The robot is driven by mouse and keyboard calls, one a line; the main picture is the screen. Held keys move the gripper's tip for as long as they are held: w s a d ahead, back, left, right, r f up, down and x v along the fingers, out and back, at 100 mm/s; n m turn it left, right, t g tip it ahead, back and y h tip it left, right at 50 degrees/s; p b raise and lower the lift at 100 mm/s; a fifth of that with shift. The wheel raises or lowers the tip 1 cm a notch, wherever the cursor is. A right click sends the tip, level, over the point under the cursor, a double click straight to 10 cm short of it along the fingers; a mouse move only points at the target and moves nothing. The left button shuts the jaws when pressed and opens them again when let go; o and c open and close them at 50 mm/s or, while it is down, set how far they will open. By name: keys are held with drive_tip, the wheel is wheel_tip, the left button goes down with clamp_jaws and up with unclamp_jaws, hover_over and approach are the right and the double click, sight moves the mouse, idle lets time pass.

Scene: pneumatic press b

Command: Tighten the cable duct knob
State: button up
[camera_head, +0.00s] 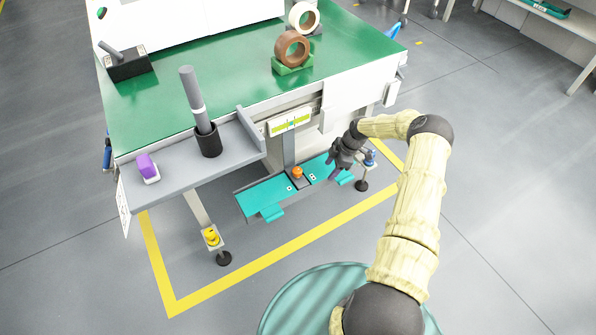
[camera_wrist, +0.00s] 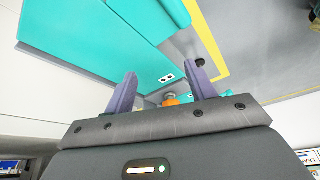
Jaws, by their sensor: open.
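An orange knob (camera_head: 297,172) sits at the middle of the teal cable duct (camera_head: 262,199) under the workbench. In the wrist view the orange knob (camera_wrist: 170,99) shows low between my fingers, partly hidden by the gripper body. My gripper (camera_head: 336,160) is to the right of the knob, above the right part of the duct, apart from the knob. In the wrist view my gripper (camera_wrist: 163,74) has its two fingers spread with nothing held between them. The teal duct panel (camera_wrist: 95,45) fills the upper left there.
A blue knob (camera_head: 371,158) on the right leg is close to my gripper. A yellow knob (camera_head: 211,236) is on the left leg. The green bench top (camera_head: 220,85) and grey shelf (camera_head: 185,158) overhang the duct. Floor in front is clear.

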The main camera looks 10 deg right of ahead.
sight(297, 170)
drive_tip(key=a, duration=0.4)
drive_tip(key=w+a+b, duration=0.1)
drive_tip(key=a, duration=0.3)
drive_tip(key=a+b, duration=0.1)
drive_tip(key=a, duration=0.3)
drive_tip(key=shift+w+f, duration=0.4)
drive_tip(key=shift+a+f+b, duration=0.15)
drive_tip(key=shift+f+b, duration=0.05)
drive_tip(key=shift+b, duration=0.1)
drive_tip(key=shift+w, duration=0.15)
drive_tip(key=c, duration=0.7)
drive_tip(key=shift+a+r, duration=0.1)
drive_tip(key=shift+a, duration=0.05)
drive_tip(key=c, duration=0.3)
